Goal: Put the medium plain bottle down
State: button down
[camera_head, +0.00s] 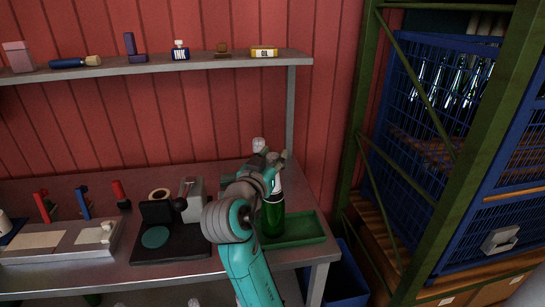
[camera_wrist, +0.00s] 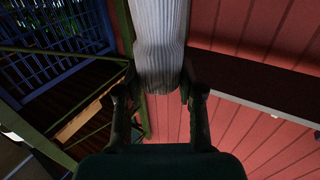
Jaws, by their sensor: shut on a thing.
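The green bottle (camera_head: 272,216) is upright at the left part of a green tray (camera_head: 305,229) on the bench. Its upper part is pale. My gripper (camera_head: 274,168) is around the bottle's upper part, shut on it. In the wrist view, a pale ribbed cylinder, the bottle's covered neck (camera_wrist: 160,40), stands between the fingers of my gripper (camera_wrist: 159,78). My arm hides part of the bottle's left side. I cannot tell whether its base touches the tray floor. A pale rounded top (camera_head: 258,145) shows just behind my gripper; what it belongs to is hidden.
A black stand with a green disc (camera_head: 155,237) and a grey block (camera_head: 191,188) are left of my arm. A shelf (camera_head: 180,66) runs above. A blue bin (camera_head: 347,280) and green-framed rack (camera_head: 357,130) stand right.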

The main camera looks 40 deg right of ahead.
jog(key=c, duration=0.7)
grip_release()
jog(key=shift+f, duration=0.15)
jog(key=shift+a, duration=0.25)
jog(key=v, duration=1.1)
jog(key=shift+s+a, duration=0.25)
